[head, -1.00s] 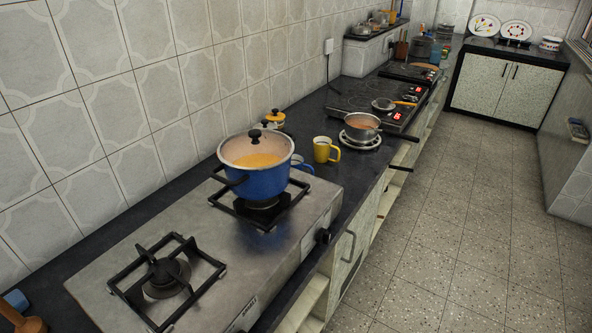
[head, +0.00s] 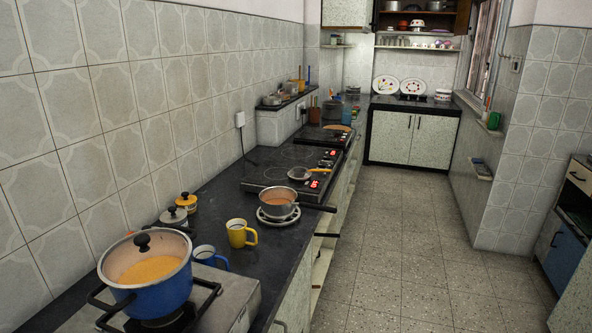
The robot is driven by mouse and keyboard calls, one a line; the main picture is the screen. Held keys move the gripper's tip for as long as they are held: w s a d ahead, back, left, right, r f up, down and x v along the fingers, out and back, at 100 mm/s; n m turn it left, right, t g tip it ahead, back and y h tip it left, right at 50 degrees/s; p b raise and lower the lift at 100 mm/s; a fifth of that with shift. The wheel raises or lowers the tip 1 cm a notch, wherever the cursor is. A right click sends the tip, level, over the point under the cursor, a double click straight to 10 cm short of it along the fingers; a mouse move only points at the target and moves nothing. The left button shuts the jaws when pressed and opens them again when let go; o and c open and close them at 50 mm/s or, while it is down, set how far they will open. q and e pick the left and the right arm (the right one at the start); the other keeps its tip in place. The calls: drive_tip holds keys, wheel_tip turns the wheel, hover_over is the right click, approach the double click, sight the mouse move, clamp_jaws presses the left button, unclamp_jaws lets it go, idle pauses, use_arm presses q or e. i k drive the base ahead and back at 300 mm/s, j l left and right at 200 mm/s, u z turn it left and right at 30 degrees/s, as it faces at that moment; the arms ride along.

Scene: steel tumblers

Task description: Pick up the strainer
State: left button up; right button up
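A small, shallow, round utensil with an orange handle, which looks like the strainer (head: 299,174), lies on the black cooktop (head: 262,178) in the middle of the counter. Its handle points right, near the red display. It is too small to make out a mesh. Neither of my grippers shows in the head view, and nothing touches the strainer.
A saucepan (head: 278,203) on a white round stand sits in front of the cooktop, its dark handle jutting over the counter edge. Nearer are a yellow mug (head: 238,233), a blue mug (head: 208,257) and a blue pot (head: 152,291) on the stove. The tiled floor (head: 400,255) at right is clear.

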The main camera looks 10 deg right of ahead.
sight(298, 171)
drive_tip(key=i+l+u, duration=0.1)
drive_tip(key=i+l, duration=0.25)
drive_tip(key=i+l+u, duration=0.1)
drive_tip(key=i+l, duration=0.2)
drive_tip(key=l, duration=0.15)
drive_tip(key=i+l, duration=0.3)
drive_tip(key=i+l+u, duration=0.15)
drive_tip(key=i+l, duration=0.15)
drive_tip(key=l, duration=0.25)
drive_tip(key=i+l+u, duration=0.1)
drive_tip(key=i+l, duration=0.15)
drive_tip(key=l, duration=0.2)
